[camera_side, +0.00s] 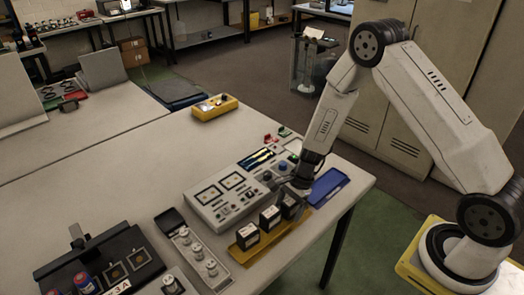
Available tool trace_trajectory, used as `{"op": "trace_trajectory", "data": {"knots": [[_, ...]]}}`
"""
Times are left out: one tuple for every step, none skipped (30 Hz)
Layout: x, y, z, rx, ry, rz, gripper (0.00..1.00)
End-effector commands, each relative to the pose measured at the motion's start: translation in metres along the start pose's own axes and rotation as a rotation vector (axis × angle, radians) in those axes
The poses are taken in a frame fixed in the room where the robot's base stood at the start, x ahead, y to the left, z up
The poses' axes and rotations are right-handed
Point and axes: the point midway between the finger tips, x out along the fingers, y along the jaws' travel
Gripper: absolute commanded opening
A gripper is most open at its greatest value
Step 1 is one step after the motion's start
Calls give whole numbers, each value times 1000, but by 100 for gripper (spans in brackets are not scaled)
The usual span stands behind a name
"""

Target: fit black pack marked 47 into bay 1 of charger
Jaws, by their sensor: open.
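Several black packs with white labels stand in a row on a yellow tray (259,248): a near pack (247,237), a middle pack (270,218) and a far pack (290,207). The numbers on them are too small to read, so I cannot tell which is 47. My gripper (296,191) is open at the far pack, pointing down, and partly hides its top. Whether the fingers touch it is unclear. A black unit at the lower left, which looks like the charger (88,250), has square bays with yellowish outlines; its bay numbers are not readable.
A grey panel with meters (226,199) stands beside the tray. A grey strip with metal knobs (201,262) lies between tray and charger. Blue-and-red cylinders (85,283) stand at the charger. A blue tray (329,186) lies right of my gripper.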

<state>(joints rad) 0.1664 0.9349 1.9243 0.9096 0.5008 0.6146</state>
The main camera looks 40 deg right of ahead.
Motion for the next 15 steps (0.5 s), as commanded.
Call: {"op": "trace_trajectory", "data": {"knots": [[0,0,0,0,0,0,94],[0,0,0,0,0,0,94],[0,0,0,0,0,0,94],[0,0,0,0,0,0,94],[0,0,0,0,0,0,94],[0,0,0,0,0,0,94],[0,0,0,0,0,0,94],[0,0,0,0,0,0,94],[0,0,0,0,0,0,94],[0,0,0,0,0,0,94],[0,0,0,0,0,0,94],[0,0,0,0,0,0,94],[0,0,0,0,0,0,88],[0,0,0,0,0,0,78],[0,0,0,0,0,0,66]]}}
